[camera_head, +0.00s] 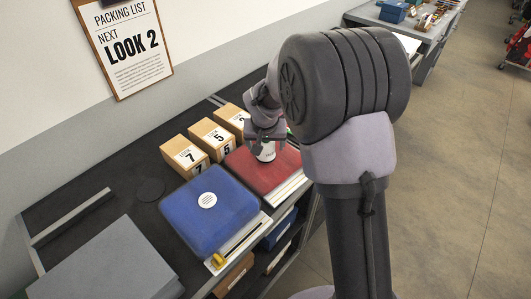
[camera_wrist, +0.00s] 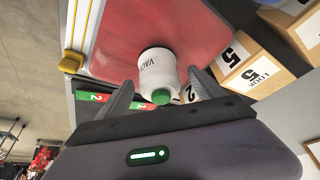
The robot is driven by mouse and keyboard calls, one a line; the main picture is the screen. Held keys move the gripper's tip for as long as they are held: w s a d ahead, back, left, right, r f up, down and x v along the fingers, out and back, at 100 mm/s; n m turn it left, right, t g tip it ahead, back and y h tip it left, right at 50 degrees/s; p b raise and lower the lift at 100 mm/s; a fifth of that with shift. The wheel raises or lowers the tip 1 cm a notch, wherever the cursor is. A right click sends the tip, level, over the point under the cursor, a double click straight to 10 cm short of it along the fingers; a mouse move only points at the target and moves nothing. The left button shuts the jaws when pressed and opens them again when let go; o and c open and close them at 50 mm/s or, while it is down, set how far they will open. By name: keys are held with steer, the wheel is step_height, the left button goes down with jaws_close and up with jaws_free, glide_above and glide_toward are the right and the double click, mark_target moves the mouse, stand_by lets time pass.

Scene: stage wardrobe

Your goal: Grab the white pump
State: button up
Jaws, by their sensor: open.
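The white pump (camera_wrist: 157,72) is a short white cylinder with dark lettering starting "VAC", a dark far end and a green end piece. It is at the red case (camera_wrist: 120,25), and in the head view the pump (camera_head: 266,153) shows just below my gripper (camera_head: 265,137), partly covered by it. In the wrist view my gripper (camera_wrist: 160,82) is open, with one finger on each side of the pump. A gap shows on the left; the right finger is close, and I cannot tell whether it touches.
A blue case (camera_head: 208,210) with a round white label lies left of the red case (camera_head: 275,172). Numbered boxes (camera_head: 185,155) stand in a row behind the cases, close to my gripper. A grey panel (camera_head: 100,263) lies at the front left. A packing list (camera_head: 123,42) hangs on the wall.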

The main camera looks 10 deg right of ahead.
steer(key=shift+x, duration=0.85)
steer(key=shift+s, duration=0.1)
steer(key=shift+r, duration=0.1)
steer(key=shift+c, duration=0.4)
jaws_close()
steer(key=shift+r, duration=0.1)
